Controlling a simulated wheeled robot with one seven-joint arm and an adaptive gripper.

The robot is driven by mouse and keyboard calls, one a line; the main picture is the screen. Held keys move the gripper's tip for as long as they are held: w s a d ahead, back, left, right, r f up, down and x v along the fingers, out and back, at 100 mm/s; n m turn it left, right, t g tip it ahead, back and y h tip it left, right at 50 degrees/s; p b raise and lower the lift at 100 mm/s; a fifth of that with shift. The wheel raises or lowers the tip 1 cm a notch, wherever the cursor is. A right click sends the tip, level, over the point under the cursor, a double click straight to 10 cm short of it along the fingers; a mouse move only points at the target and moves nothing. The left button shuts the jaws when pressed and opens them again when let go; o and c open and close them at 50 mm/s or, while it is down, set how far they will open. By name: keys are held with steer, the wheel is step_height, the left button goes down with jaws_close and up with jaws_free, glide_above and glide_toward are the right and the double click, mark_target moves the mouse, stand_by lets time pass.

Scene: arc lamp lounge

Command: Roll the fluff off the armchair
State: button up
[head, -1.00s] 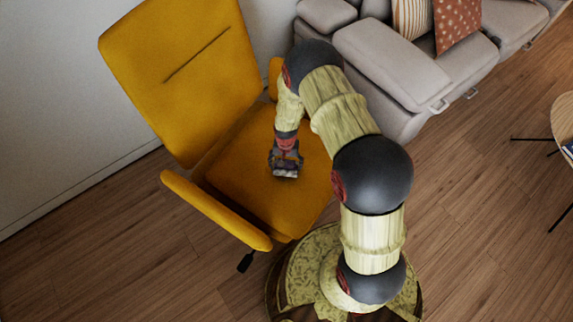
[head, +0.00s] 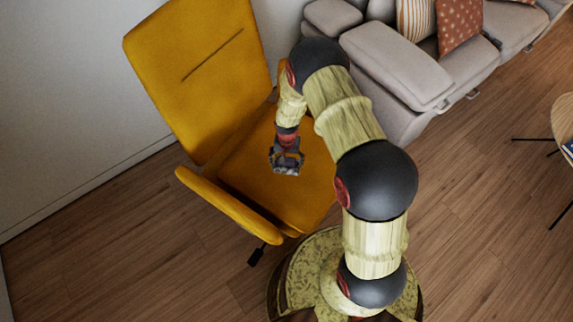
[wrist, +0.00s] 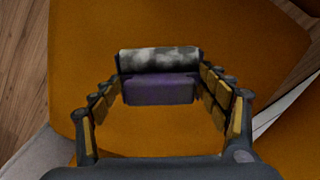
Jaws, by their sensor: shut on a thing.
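The mustard armchair (head: 196,72) stands at the left in the head view, its seat (head: 250,180) under my gripper (head: 286,166). In the wrist view my gripper (wrist: 160,84) is shut on the purple handle (wrist: 160,91) of a lint roller. The roller's sleeve (wrist: 160,61) is patchy white and dark grey and lies across the far side of the fingertips. The roller is over the seat; I cannot tell whether it touches the fabric. No separate fluff can be made out on the seat, and my arm hides part of it.
The chair's near armrest (head: 225,205) borders the seat at the lower left. A grey sofa (head: 400,70) with cushions (head: 460,27) stands behind and to the right. A round side table (head: 564,122) is at the right edge.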

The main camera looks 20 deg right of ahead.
steer(key=shift+r+p, duration=0.85)
steer(key=shift+r, duration=0.8)
